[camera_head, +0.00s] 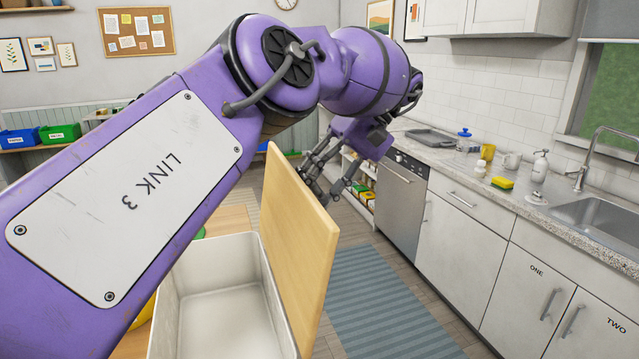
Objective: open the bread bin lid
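The bread bin (262,262) is a cream, open-topped box at the bottom centre. Its visible inside looks empty. Its wooden lid (295,245) stands upright, tilted on edge along the bin's right side, so the bin is open. My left arm crosses the picture from the left and hides part of the bin's left side. My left gripper (332,185) is just beyond the lid's upper edge, on the side away from the bin. The lid partly hides its fingers, so I cannot tell their gap or whether they touch it. My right gripper is not in view.
A counter (440,150) with a sink (600,215), a soap bottle (539,167) and a sponge (502,184) runs along the right. A striped blue-grey rug (385,300) lies on the floor between bin and cabinets. Blue and green bins (60,134) stand at the far left.

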